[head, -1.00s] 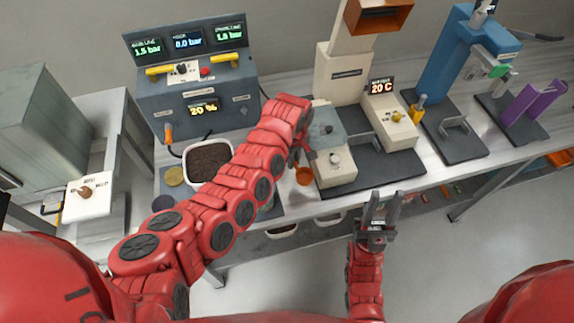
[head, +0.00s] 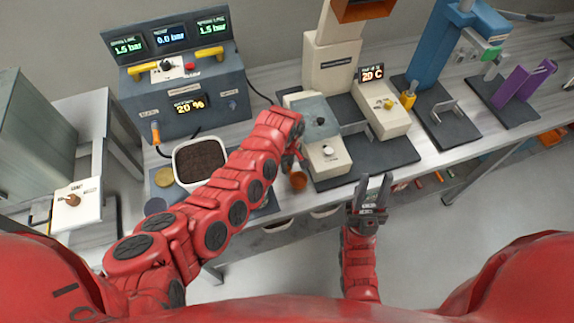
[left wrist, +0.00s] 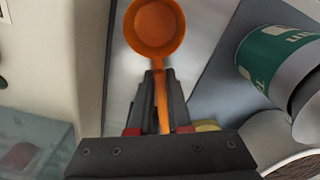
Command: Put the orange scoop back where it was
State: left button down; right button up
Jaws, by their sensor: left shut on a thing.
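The orange scoop (left wrist: 155,27) is held by its handle between the fingers of my left gripper (left wrist: 160,85) in the left wrist view. Its round cup faces the camera beyond the fingertips. In the head view only a small part of the scoop (head: 298,180) shows beside the arm, near the front edge of the bench. My left arm hides most of the left gripper there. My right gripper (head: 371,190) is open and empty, in front of the bench edge. Its two fingers stand apart and point away from me.
A white tub of dark material (head: 201,160) stands left of my left arm, near a yellowish disc (head: 163,177). A pressure console (head: 180,95) is behind it. A beige device (head: 326,155) is close right of the scoop. A green-labelled can (left wrist: 275,55) shows in the wrist view.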

pick_arm(q)
jog(key=c, duration=0.9)
grip_release()
jog(key=shift+w+a+f, duration=0.15)
jog(key=shift+w, duration=0.05)
jog(key=shift+o, duration=0.2)
jog(key=shift+s, duration=0.1)
jog(key=shift+r+p, duration=0.6)
jog(key=shift+p, duration=0.05)
jog(key=shift+b, duration=0.3)
notch_tip(320, 180, up, 12)
jog(key=b, duration=0.2)
jog(key=shift+f+b, duration=0.2)
jog(key=shift+b, duration=0.1)
jog(key=shift+s, duration=0.1)
